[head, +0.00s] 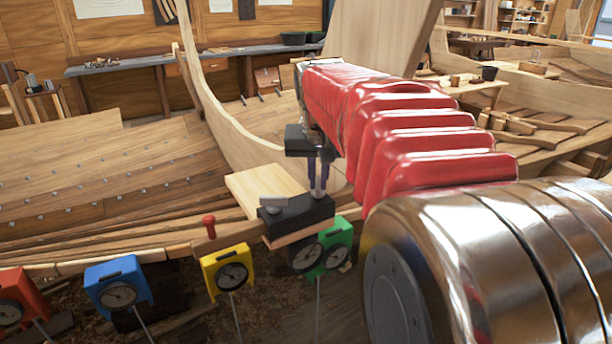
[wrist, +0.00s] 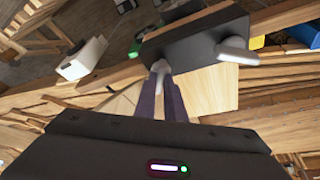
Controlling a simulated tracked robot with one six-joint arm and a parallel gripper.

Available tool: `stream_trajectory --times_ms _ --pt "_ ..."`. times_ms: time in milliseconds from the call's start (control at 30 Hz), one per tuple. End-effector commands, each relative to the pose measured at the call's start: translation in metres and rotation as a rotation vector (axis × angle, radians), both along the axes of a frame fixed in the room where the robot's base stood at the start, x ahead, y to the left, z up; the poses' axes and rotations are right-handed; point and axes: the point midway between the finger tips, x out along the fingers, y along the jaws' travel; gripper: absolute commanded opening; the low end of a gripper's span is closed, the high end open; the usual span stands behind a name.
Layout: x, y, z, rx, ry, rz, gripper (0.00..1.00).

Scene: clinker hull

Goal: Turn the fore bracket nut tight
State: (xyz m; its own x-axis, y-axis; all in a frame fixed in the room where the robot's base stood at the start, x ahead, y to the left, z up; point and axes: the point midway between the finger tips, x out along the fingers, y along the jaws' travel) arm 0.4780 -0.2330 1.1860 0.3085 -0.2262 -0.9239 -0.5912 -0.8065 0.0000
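A black bracket block (head: 300,220) sits on the plank edge in the lower middle of the head view; it also fills the top of the wrist view (wrist: 195,42). One pale grey nut with a long wing (head: 273,202) stands on its left part in the head view, free of my gripper, and at right in the wrist view (wrist: 238,52). My gripper (head: 319,188) points down over the block's other end. Its two dark fingers (wrist: 162,76) are close together on a second pale nut (wrist: 161,66), mostly hidden between the tips. I cannot tell which nut is fore.
Dial gauges in red (head: 22,292), blue (head: 118,282), yellow (head: 227,270) and green (head: 338,250) hang along the plank edge. A red-handled pin (head: 209,226) stands left of the bracket. A light wooden board (head: 262,185) lies behind the bracket.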

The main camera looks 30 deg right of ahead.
Motion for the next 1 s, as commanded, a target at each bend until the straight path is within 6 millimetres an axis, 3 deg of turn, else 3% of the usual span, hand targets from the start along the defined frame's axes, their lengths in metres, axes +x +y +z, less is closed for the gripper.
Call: stream_trajectory --times_ms 567,1000 --pt "0.0001 -0.0003 0.0003 -0.002 0.0 -0.018 0.0" --pt "0.0014 0.0017 0.0004 -0.002 0.0 -0.205 0.0"
